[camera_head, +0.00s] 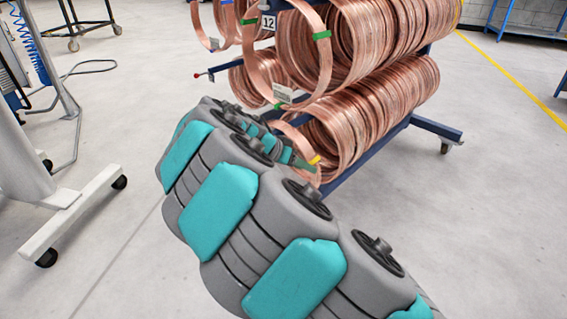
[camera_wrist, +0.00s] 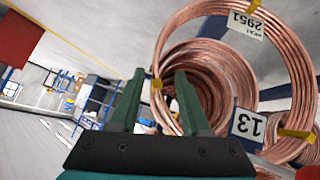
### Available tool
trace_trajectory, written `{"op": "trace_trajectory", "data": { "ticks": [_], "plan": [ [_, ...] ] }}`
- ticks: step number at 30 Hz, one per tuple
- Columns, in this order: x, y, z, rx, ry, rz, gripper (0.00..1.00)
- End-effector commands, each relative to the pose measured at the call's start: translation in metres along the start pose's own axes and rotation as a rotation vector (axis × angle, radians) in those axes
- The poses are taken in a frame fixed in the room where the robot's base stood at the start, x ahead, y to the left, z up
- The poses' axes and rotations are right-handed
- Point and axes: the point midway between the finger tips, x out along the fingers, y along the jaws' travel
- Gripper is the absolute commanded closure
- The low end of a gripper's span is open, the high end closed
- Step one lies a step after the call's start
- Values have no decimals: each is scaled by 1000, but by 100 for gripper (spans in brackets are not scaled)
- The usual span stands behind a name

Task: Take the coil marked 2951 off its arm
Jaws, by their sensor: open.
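The coil marked 2951 (camera_wrist: 284,30) is a copper ring with yellow tape bands and a white tag that reads upside down in the wrist view. My gripper (camera_wrist: 160,76) has two dark green fingers, apart. The ring's left side, with a yellow band, shows between them in the picture; I cannot tell whether they touch it. In the head view, a lower-row coil with yellow tape (camera_head: 315,160) is mostly hidden by my arm, beside my green gripper fingers (camera_head: 303,164). Its marking cannot be read there.
A plate marked 13 (camera_wrist: 247,124) stands close right of my fingers, with more coils behind. Above, in the head view, hang green-taped coils (camera_head: 322,60) with a plate marked 12 (camera_head: 268,22). The blue rack base (camera_head: 436,128) extends right. A white wheeled stand (camera_head: 75,210) is left.

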Motion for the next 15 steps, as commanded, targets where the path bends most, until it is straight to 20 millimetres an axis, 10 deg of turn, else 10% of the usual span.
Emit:
{"op": "trace_trajectory", "data": {
  "ticks": [15],
  "plan": [
    [53,5,-3,1,-1,1,53]
  ]
}}
